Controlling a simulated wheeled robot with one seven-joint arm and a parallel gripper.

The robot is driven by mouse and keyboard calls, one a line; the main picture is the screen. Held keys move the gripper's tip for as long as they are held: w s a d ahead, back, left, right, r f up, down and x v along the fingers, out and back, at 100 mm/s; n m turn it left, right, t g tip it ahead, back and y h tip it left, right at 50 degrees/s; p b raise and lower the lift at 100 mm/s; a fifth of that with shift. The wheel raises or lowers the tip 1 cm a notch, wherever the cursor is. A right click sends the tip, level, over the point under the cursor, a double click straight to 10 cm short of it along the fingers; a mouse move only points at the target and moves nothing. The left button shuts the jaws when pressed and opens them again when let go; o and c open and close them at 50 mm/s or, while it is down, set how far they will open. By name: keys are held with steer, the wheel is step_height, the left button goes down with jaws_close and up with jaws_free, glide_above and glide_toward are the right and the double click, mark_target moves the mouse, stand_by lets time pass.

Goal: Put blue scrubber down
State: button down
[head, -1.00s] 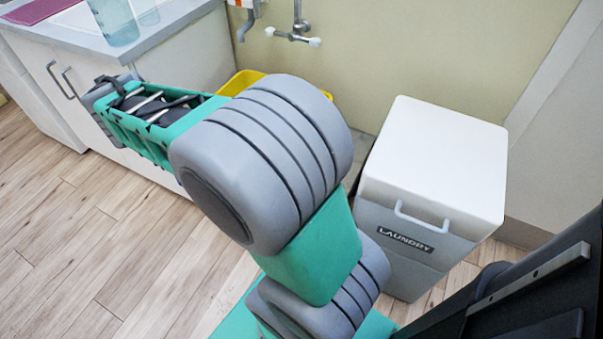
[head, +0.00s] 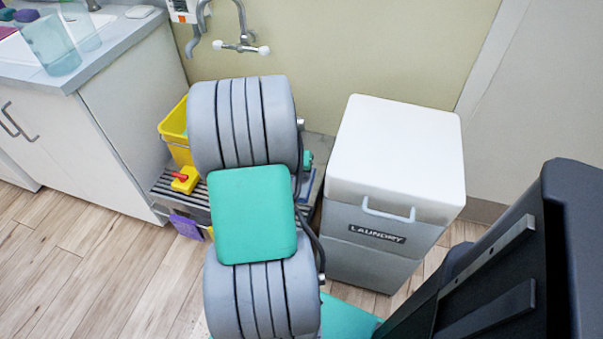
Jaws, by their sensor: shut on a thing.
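My arm reaches away from me over a low grey slatted rack (head: 168,188) by the wall. Its thick grey and green links stand in front of its far end, so my gripper is hidden. I cannot make out the blue scrubber; whatever my gripper has is behind the arm. A small green piece and some dark parts show just right of the arm, but I cannot tell what they belong to.
A yellow bucket (head: 174,128) and a yellow thing with a red top (head: 186,179) are on the rack. A purple thing (head: 187,226) is at its front edge. A laundry bin (head: 385,200) stands right, a sink counter (head: 118,60) left. Front-left floor is clear.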

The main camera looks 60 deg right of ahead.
steer(key=shift+w+d+r+m, duration=0.1)
steer(key=shift+w+d+m, duration=0.2)
steer(key=shift+w+d, duration=0.35)
steer(key=w+d+f+b, duration=0.1)
steer(key=w+d+f, duration=0.1)
steer(key=d+f, duration=0.2)
steer(key=w+d+f+b, duration=0.1)
steer(key=d+f+b, duration=0.1)
steer(key=d+f, duration=0.2)
steer(key=w+d+f+b, duration=0.1)
steer(key=w+d+f, duration=0.1)
steer(key=d+f, duration=0.2)
steer(key=shift+w+d+f+b, duration=0.3)
steer(key=shift+d+b, duration=0.1)
steer(key=shift+d, duration=0.1)
steer(key=shift+f, duration=0.3)
steer(key=c, duration=1.3)
jaws_free()
